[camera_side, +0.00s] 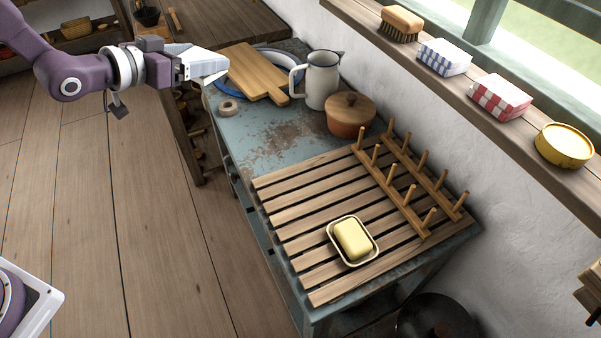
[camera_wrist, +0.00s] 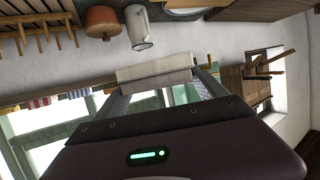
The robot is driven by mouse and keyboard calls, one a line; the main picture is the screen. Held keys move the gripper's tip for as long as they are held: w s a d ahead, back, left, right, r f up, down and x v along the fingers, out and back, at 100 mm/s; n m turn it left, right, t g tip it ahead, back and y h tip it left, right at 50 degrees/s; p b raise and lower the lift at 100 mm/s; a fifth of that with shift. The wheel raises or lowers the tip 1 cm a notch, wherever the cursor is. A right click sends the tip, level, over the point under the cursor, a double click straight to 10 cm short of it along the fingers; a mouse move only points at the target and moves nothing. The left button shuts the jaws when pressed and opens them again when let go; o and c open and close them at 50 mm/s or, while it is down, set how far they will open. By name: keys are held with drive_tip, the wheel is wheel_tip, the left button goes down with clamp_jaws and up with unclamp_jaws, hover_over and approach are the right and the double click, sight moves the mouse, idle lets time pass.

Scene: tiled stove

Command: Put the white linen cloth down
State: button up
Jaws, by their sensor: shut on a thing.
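The white linen cloth (camera_wrist: 155,72) is a pale folded bundle in the wrist view, held across my fingertips. My gripper (camera_side: 210,65) is shut on it and is in the air at the upper left of the side view, in front of the wooden cutting board. In the side view the pale cloth and my light fingers are hard to tell apart.
The blue worn stove-side table (camera_side: 247,128) bears a cutting board (camera_side: 262,75), a white jug (camera_side: 322,80), a lidded pot (camera_side: 350,115), a tape roll (camera_side: 228,107), and a slatted rack (camera_side: 300,200) with a butter dish (camera_side: 352,240). The sill (camera_side: 460,82) holds a brush (camera_side: 402,23), checked cloths (camera_side: 443,57) and a yellow tin (camera_side: 564,145).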

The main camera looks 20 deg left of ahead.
drive_tip(key=d+f+m+g+h, duration=0.2)
drive_tip(key=d+f+m+h, duration=0.15)
drive_tip(key=d, duration=0.35)
drive_tip(key=d+f+m+g+h, duration=0.2)
drive_tip(key=d+f+h, duration=0.15)
drive_tip(key=d, duration=0.35)
drive_tip(key=m+g+h, duration=0.2)
drive_tip(key=m+g, duration=0.2)
drive_tip(key=m, duration=0.1)
hover_over(308, 182)
wheel_tip(308, 182, down, 7)
wheel_tip(308, 182, down, 10)
drive_tip(key=shift+r, duration=0.25)
drive_tip(key=shift+n, duration=0.25)
drive_tip(key=shift+f, duration=0.15)
drive_tip(key=o, duration=1.5)
drive_tip(key=shift+c, duration=0.2)
